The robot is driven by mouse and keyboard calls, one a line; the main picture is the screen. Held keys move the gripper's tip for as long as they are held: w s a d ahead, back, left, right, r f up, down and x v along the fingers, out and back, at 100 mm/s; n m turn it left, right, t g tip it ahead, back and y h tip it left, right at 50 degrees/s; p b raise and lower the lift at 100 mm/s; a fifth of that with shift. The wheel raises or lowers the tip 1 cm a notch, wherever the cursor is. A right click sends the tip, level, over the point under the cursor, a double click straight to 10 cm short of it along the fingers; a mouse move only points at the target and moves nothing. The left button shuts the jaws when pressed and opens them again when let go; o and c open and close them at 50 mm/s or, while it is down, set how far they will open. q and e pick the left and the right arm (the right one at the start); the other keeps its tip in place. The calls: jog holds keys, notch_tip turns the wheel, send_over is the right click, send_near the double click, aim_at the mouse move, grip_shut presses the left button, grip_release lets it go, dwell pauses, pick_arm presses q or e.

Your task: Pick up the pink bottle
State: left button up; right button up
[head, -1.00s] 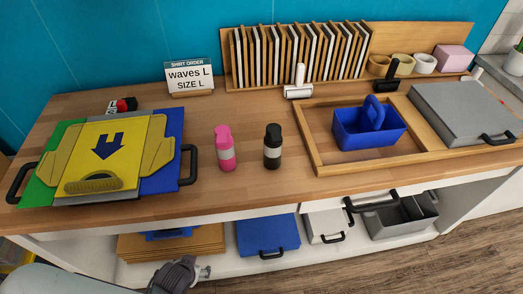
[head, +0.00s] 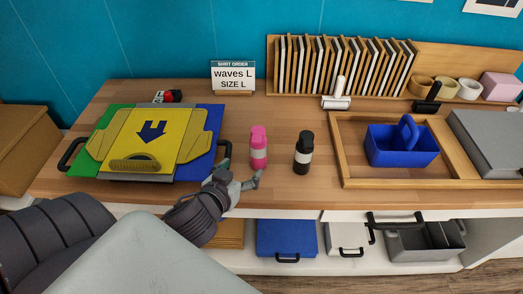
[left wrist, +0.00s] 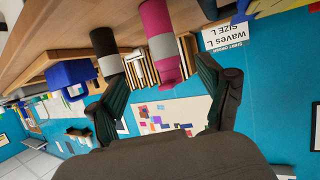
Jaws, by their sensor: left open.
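The pink bottle (head: 258,148) stands upright on the wooden bench, with a pale grey band round its middle. My left gripper (head: 241,164) is open and empty at the bench's front edge, just in front of the pink bottle and a little to its left. In the left wrist view, which is upside down, the pink bottle (left wrist: 160,40) shows beyond and between the spread fingers (left wrist: 158,95). I see no clear contact. My right gripper is in neither view.
A black bottle (head: 303,153) stands close to the right of the pink one. A yellow, green and blue folding board (head: 150,138) lies to the left. A wooden tray (head: 345,160) holding a blue caddy (head: 400,147) is to the right.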

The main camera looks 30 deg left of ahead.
aim_at(255, 153)
pick_arm(q)
jog(key=p+x, duration=0.1)
jog(key=x, duration=0.7)
jog(key=shift+w, duration=0.15)
jog(key=shift+w+a+f+p, duration=0.1)
jog(key=shift+w+a+p, duration=0.05)
jog(key=shift+w+p, duration=0.2)
jog(key=x, duration=0.3)
jog(key=shift+w+a+f+p, duration=0.2)
jog(key=shift+a+p, duration=0.05)
jog(key=shift+p, duration=0.15)
jog(key=shift+w+f, duration=0.25)
jog(key=shift+w, duration=0.1)
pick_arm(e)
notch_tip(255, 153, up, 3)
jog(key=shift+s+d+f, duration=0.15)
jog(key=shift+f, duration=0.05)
